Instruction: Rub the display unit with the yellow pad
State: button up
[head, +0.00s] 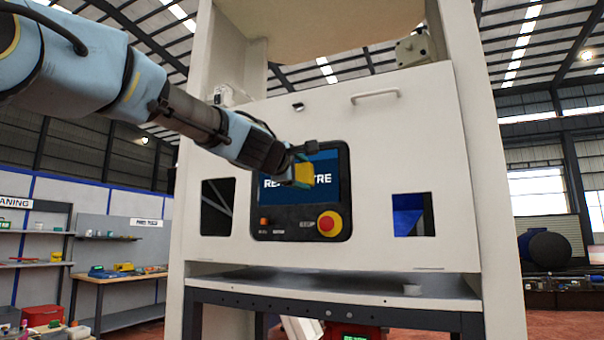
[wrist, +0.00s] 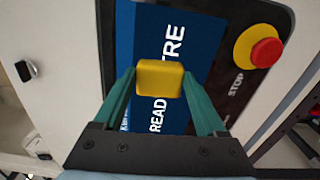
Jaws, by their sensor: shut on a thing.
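The display unit (head: 329,182) is a black panel with a blue screen of white lettering, set in the white front of the machine. A red stop button on a yellow ring (head: 329,223) sits at its lower right. My gripper (head: 300,170) is in front of the screen and covers part of its lettering. It is shut on the yellow pad (head: 304,174). In the wrist view the yellow pad (wrist: 159,78) is between the two green fingers, over the blue screen (wrist: 178,50). I cannot tell whether the pad touches the screen.
The stop button also shows in the wrist view (wrist: 262,50), to the right of the pad. Dark openings flank the display on the machine front. A grey ledge (head: 330,285) runs below. Shelves and a workbench (head: 120,272) stand at the left.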

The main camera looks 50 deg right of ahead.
jog(key=shift+w+a+b, duration=0.45)
jog(key=shift+w, duration=1.3)
jog(key=shift+w+a+b, duration=0.5)
jog(key=shift+w, duration=1.3)
jog(key=shift+w+a+b, duration=0.45)
jog(key=shift+w, duration=1.3)
jog(key=b+v, duration=0.4)
jog(key=v, duration=0.2)
jog(key=shift+a, duration=0.15)
